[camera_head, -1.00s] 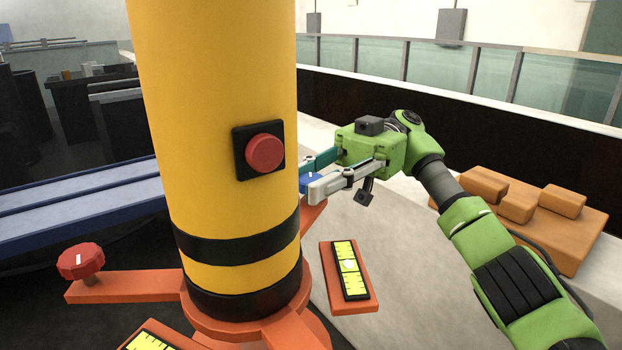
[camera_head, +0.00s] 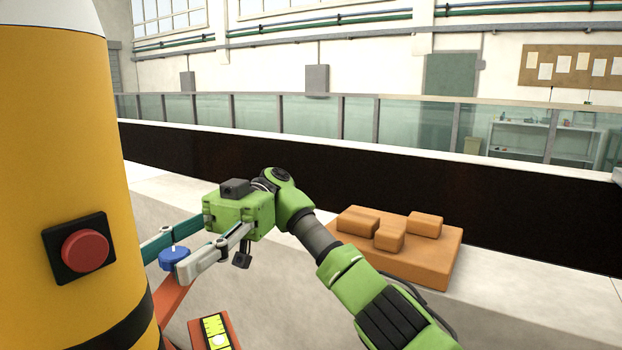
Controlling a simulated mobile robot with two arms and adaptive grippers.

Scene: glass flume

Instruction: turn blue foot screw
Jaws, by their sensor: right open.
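The blue foot screw (camera_head: 173,258) is a small blue knob with a white mark on top. It sits above an orange leg (camera_head: 170,297) beside the yellow column (camera_head: 65,170). My right gripper (camera_head: 165,264) is open, with its teal finger behind the knob and its grey finger in front of it. The knob shows between the two fingers; I cannot tell whether either one touches it. My left gripper is not in view.
A red button (camera_head: 85,251) in a black housing is on the column. A yellow spirit level (camera_head: 216,333) lies on an orange plate below my right gripper. Orange blocks (camera_head: 390,240) rest on the pale ledge at right. The glass flume wall (camera_head: 300,117) runs behind.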

